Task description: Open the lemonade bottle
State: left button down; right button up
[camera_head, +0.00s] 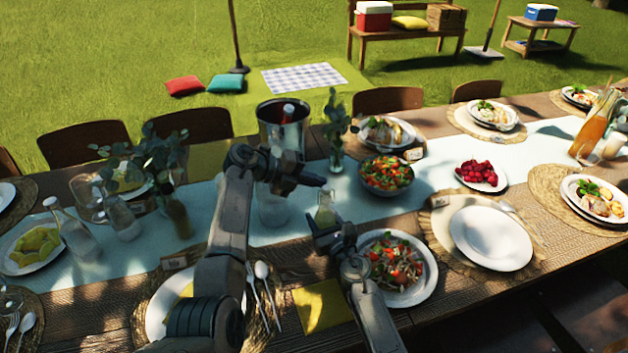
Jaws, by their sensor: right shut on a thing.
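A small clear bottle with pale yellow-green contents, apparently the lemonade bottle (326,212), stands upright near the middle of the table. My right gripper (329,234) is shut on its lower part, which the fingers hide. My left gripper (304,184) is just above and left of the bottle, with a fingertip close to its top. I cannot tell whether it touches the cap, or how far its jaws are apart.
A metal ice bucket (283,127), a vase with leaves (336,158) and a salad bowl (386,175) are behind. A salad plate (422,288) is close to my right gripper.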

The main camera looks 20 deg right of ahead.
pick_arm(q)
jog(key=shift+s, duration=0.1)
jog(key=shift+s, duration=0.3)
